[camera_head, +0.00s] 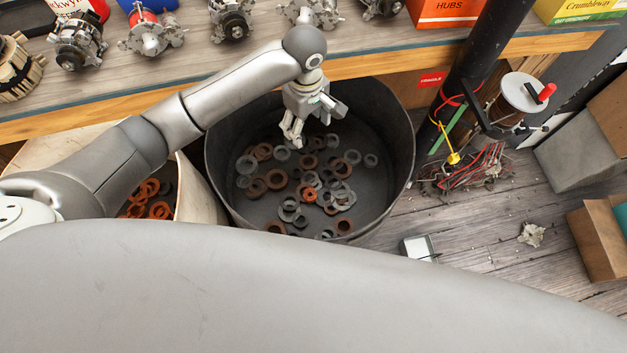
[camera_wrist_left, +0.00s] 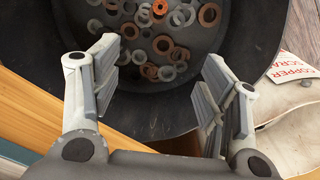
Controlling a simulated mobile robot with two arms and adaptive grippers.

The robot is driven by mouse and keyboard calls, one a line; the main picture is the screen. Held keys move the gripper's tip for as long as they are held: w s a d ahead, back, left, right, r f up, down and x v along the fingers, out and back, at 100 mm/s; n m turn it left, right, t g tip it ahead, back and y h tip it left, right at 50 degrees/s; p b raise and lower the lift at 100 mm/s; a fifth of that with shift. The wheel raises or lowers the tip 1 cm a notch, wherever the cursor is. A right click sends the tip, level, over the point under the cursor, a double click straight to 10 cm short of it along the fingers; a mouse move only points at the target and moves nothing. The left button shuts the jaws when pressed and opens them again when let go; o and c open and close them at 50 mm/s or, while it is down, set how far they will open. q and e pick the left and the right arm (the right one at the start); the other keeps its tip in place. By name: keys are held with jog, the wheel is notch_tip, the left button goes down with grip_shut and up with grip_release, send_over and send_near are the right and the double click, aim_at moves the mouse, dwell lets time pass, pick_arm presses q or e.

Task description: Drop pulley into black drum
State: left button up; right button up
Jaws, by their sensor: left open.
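The black drum (camera_head: 213,165) stands on the floor below the bench and also shows in the left wrist view (camera_wrist_left: 250,50). Several grey and rusty rings lie on its bottom, with one brighter orange ring (camera_head: 309,196) among them. I cannot tell whether any of these is the pulley. My left gripper (camera_head: 293,138) hangs over the drum, pointing down. In the left wrist view its two fingers (camera_wrist_left: 160,80) are spread with nothing between them. My right gripper is not in view.
The workbench (camera_head: 385,50) behind the drum bears alternator parts and boxes. A pale bin (camera_head: 188,195) with orange rings stands left of the drum. A black post (camera_head: 470,65) with a spool (camera_head: 521,90) and wires (camera_head: 475,172) is at right.

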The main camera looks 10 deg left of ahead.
pick_arm(q)
notch_tip(320, 180, up, 4)
dwell(0.7)
